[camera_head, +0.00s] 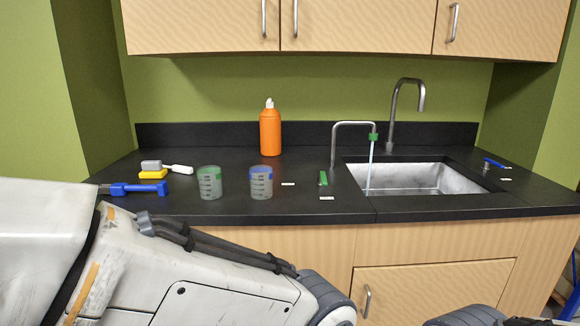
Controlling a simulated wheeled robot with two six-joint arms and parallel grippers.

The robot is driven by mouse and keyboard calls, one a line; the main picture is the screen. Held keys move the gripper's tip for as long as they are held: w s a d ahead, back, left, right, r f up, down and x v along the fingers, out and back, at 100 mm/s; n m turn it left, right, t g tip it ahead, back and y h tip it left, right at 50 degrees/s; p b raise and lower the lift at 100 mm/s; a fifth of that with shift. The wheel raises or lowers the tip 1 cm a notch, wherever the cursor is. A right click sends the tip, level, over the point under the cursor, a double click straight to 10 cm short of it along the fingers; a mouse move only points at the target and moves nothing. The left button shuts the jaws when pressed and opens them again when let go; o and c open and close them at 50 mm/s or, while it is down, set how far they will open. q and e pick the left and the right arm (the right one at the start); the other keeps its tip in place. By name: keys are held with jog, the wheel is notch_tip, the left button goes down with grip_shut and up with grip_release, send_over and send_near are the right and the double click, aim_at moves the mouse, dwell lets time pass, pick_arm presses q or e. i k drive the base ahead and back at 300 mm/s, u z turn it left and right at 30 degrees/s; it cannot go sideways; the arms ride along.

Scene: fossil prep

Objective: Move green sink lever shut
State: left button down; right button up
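The green lever (322,178) lies low on the black counter, left of the sink, pointing roughly toward the front edge. A small white label (327,198) is in front of it. The thin curved spout (352,123) beside the lever has a green tip (374,137), and a stream of water (370,168) runs from it into the metal sink (425,180). Both my arms show only in part at the bottom of the view. Neither gripper is in view, so what they hold is hidden.
A larger grey faucet (393,110) stands behind the sink. A blue lever (494,163) is at its right. Green-rimmed (209,184) and blue-rimmed (261,184) cups, an orange bottle (270,132), a blue tool (140,189) and a yellow-and-grey block (152,173) occupy the counter's left.

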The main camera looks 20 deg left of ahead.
aim_at(323, 180)
jog(key=u, duration=0.2)
jog(key=i, duration=1.15)
jog(key=z, duration=0.3)
